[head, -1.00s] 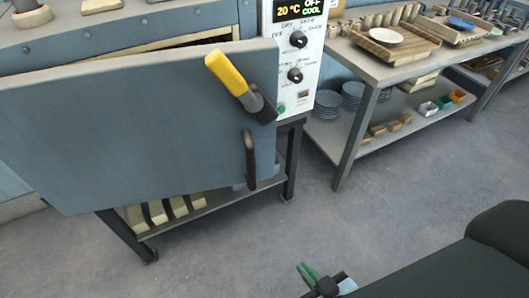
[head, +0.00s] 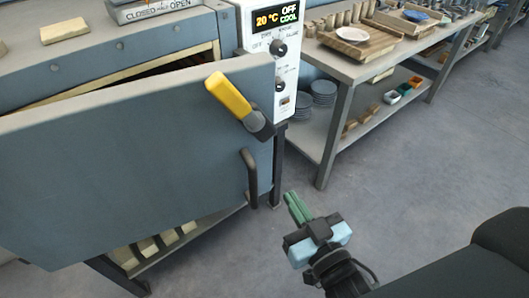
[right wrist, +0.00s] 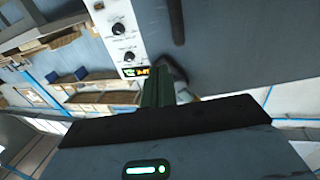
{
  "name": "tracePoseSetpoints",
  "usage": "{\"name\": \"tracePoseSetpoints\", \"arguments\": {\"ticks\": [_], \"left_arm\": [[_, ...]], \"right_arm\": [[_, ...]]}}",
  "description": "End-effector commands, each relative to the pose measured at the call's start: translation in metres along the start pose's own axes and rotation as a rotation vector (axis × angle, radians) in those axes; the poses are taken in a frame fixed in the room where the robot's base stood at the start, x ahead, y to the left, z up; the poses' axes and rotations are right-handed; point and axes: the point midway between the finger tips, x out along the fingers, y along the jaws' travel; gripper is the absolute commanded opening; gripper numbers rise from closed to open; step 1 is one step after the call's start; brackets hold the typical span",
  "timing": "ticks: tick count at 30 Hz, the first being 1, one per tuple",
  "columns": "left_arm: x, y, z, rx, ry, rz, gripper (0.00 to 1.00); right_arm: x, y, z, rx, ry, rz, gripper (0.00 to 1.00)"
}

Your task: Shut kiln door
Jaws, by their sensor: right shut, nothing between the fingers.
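The kiln door (head: 130,165) is a large blue-grey panel, standing open in the head view with a dark gap showing above its top edge. It has a yellow-gripped latch lever (head: 230,97) and a black vertical handle (head: 250,177) near its right edge. My right gripper (head: 298,207) is shut and empty, just right of and below the handle, apart from the door. In the right wrist view its green fingers (right wrist: 160,92) point toward the door (right wrist: 235,45) and control panel. My left gripper is not in view.
The kiln's white control panel (head: 270,50) shows 20 °C and stands behind the door's right edge. A work table (head: 345,72) with trays and cups stands at the back right, plates on its lower shelf. The floor (head: 400,165) right of my right gripper is clear.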

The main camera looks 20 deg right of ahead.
Motion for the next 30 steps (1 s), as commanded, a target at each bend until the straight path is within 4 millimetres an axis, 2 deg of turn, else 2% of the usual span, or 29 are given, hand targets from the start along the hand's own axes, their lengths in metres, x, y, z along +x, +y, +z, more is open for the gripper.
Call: {"name": "tracePoseSetpoints", "arguments": {"ticks": [5,8,24,30], "left_arm": [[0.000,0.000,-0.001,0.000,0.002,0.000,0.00],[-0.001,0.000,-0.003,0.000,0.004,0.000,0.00],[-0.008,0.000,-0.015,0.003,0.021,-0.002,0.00],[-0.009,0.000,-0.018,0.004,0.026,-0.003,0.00]], "right_arm": [[0.004,0.000,0.000,0.000,0.001,0.000,0.00],[0.014,0.000,-0.001,0.000,0.001,-0.001,0.00],[0.101,0.000,-0.001,-0.002,0.001,0.000,0.00],[0.127,0.000,-0.001,-0.002,0.000,0.000,0.00]]}}
